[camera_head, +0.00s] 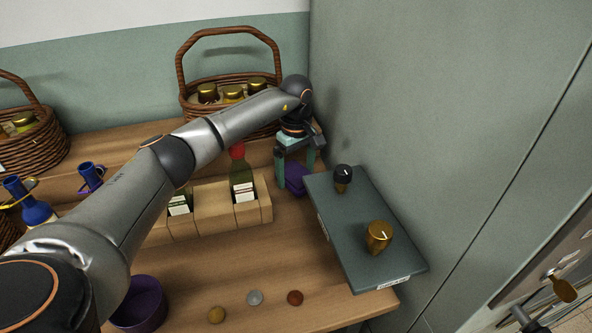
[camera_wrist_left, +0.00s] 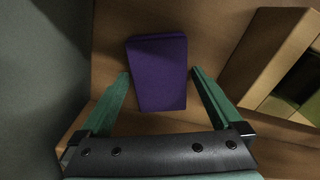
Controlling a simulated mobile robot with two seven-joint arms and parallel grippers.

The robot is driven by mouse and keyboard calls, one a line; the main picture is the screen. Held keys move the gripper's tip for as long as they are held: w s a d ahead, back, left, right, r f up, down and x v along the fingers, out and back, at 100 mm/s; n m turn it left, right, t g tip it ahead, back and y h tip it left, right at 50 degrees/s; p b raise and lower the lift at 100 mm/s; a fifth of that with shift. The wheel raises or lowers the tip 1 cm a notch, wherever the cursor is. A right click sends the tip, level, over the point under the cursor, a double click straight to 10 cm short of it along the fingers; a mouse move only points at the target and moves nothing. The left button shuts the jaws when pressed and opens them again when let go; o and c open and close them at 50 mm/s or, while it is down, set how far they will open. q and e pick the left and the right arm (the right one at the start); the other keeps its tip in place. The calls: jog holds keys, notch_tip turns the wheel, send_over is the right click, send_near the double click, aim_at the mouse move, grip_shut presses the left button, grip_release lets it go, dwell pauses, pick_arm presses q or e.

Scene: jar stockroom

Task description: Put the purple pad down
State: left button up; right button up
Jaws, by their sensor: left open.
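The purple pad (camera_wrist_left: 158,72) lies on the wooden surface in the left wrist view, between and slightly beyond my two green fingertips. A gap shows on each side of it. My left gripper (camera_wrist_left: 160,76) is open, with no finger touching the pad in that view. In the head view my left gripper (camera_head: 295,180) points down at the back right of the table, and the pad (camera_head: 297,178) shows partly behind its fingers. My right gripper is not in either view.
A wooden compartment box (camera_head: 190,225) with a red-capped bottle (camera_head: 241,175) stands left of the gripper. A grey-green panel box with knobs (camera_head: 355,215) stands right. A wicker basket (camera_head: 185,75) with jars is behind. Several discs and a purple bowl (camera_head: 142,305) are in front.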

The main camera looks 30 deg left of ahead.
aim_at(296, 174)
pick_arm(q)
notch_tip(296, 174, up, 12)
jog(key=shift+r, duration=0.15)
dwell(0.3)
jog(key=shift+s, duration=0.15)
dwell(0.4)
